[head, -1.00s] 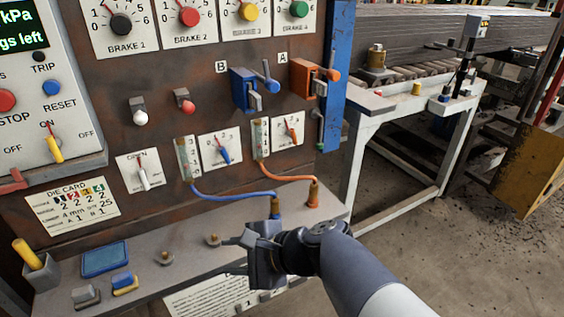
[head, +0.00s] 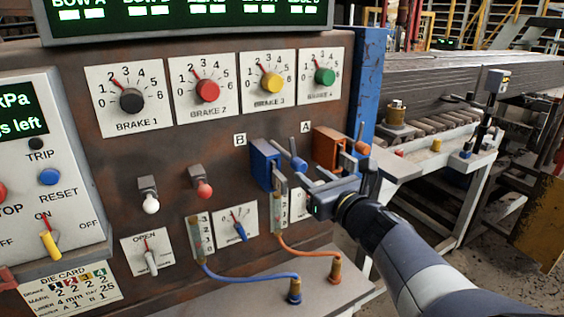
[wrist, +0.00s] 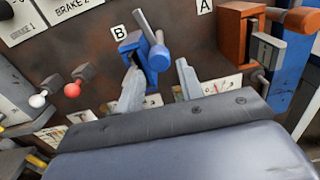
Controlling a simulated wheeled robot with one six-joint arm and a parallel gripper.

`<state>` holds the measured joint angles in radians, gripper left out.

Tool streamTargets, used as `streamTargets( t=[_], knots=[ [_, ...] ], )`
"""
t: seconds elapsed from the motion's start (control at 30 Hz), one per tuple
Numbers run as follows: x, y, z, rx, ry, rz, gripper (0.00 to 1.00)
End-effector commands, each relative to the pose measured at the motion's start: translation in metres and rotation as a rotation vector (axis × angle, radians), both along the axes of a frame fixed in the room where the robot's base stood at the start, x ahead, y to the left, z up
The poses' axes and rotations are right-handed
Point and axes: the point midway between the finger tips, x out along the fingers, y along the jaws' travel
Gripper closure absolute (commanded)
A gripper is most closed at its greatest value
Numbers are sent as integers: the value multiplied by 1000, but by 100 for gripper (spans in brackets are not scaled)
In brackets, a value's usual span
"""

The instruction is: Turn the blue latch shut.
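The blue latch (head: 264,164) is mounted on the brown panel beside the label B. A grey bar with a blue knob (head: 299,165) sticks out from its right side. In the wrist view the blue latch (wrist: 134,50) is beyond the fingers, with its bar slanting up left from the blue knob (wrist: 159,57). My gripper (head: 304,179) is just in front of and below the latch's handle. In the wrist view my gripper (wrist: 160,82) has its two fingers apart with nothing held between them. Whether a finger touches the latch, I cannot tell.
An orange latch (head: 328,148) labelled A is close on the right, beside a blue post (head: 366,85). Brake dials line the panel above. White and red knobs (head: 204,188) are to the left. Blue and orange cables (head: 305,250) hang below, above a grey shelf.

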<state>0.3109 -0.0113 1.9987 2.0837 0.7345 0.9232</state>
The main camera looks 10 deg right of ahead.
Motion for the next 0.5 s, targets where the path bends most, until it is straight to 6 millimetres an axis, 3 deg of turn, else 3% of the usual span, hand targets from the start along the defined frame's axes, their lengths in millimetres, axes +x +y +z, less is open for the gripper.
streamTargets(
  t=[0.2,0.5],
  knots=[
    [34,12,0,0,2,2,64],
    [51,17,0,-1,0,0,64]
  ],
)
